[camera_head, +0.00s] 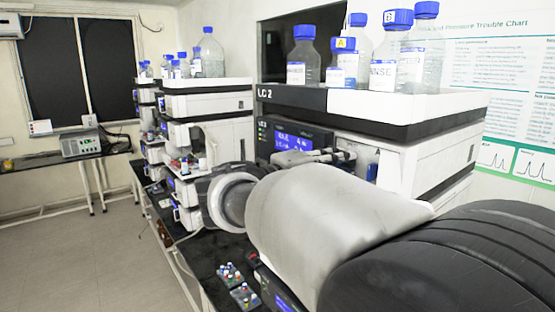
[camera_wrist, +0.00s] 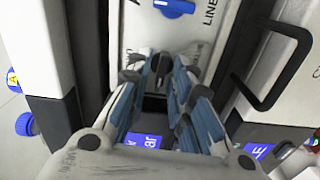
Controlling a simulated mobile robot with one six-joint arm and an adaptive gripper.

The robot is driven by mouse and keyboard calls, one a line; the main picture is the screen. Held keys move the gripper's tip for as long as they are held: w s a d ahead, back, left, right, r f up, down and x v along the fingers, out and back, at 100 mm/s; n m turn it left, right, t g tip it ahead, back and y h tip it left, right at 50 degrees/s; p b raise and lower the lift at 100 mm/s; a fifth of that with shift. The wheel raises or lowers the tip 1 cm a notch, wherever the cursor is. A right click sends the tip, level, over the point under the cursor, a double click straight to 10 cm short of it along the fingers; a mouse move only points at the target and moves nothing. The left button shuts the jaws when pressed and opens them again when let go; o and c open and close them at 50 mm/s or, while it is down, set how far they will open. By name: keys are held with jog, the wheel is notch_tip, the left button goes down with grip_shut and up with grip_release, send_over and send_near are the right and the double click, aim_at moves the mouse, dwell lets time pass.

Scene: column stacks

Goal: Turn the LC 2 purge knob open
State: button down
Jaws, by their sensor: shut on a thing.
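The LC 2 stack (camera_head: 292,97) stands at the centre right in the head view, its name on the dark upper front. In the wrist view, my gripper (camera_wrist: 160,66) has its fingers around a small dark knob (camera_wrist: 160,63) on a pale front panel (camera_wrist: 146,30). The fingertips press on it from both sides. The knob's marking and its turned angle cannot be read. In the head view my arm covers most of the lower front of the stack, and the knob is hidden.
A blue knob (camera_wrist: 175,8) beside lettering sits on the same panel. A black handle (camera_wrist: 272,68) sticks out at the right in the wrist view. Blue-capped bottles (camera_head: 303,55) stand on top of LC 2. Small vials (camera_head: 230,273) stand on the dark bench. The floor (camera_head: 90,260) at left is clear.

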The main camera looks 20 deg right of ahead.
dwell(0.5)
jog(key=c, duration=1.7)
grip_release()
jog(key=v, duration=1.2)
jog(key=shift+d, duration=0.1)
